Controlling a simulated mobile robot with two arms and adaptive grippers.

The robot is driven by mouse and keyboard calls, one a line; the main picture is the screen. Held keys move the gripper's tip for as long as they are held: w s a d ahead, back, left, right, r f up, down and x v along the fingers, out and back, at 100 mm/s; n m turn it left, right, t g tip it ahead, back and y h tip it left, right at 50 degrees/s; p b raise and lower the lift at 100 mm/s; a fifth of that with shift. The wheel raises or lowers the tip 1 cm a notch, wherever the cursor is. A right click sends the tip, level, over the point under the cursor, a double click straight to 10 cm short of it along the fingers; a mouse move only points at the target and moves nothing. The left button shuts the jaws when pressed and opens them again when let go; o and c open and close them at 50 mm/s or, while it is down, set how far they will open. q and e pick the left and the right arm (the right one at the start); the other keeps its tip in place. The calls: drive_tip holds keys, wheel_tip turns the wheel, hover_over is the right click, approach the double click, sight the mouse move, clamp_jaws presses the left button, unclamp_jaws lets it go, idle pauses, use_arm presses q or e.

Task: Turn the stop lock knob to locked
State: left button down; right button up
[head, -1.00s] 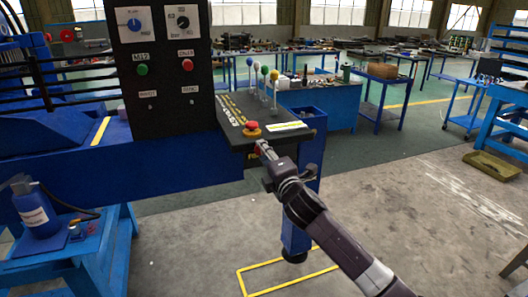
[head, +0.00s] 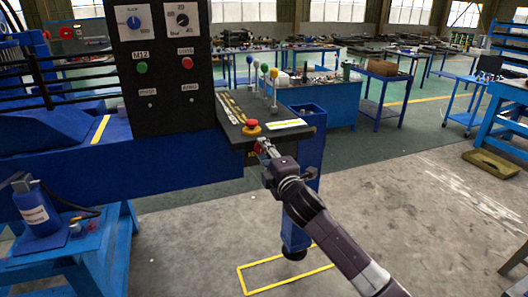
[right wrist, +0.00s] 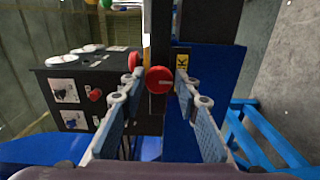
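The red round knob (right wrist: 159,80), which I take to be the stop lock knob, is on the front face of the black console in the right wrist view. A pale line runs across its face, close to horizontal. In the head view the knob (head: 259,146) shows small at the tip of my right gripper (head: 264,148). In the right wrist view my right gripper (right wrist: 159,77) is open, one finger on each side of the knob, with small gaps visible. I cannot tell how far the fingertips overlap it in depth. My left gripper is not in view.
A red emergency-stop button (head: 251,126) sits on top of the console (head: 232,105), close above the knob. Several levers (head: 262,85) stand behind it. A blue post (head: 296,232) is below, and a black control panel (head: 160,100) is at left.

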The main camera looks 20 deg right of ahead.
drive_tip(key=shift+o, duration=1.2)
drive_tip(key=shift+s, duration=0.1)
drive_tip(key=s, duration=1.2)
drive_tip(key=shift+d, duration=0.2)
drive_tip(key=shift+w, duration=0.1)
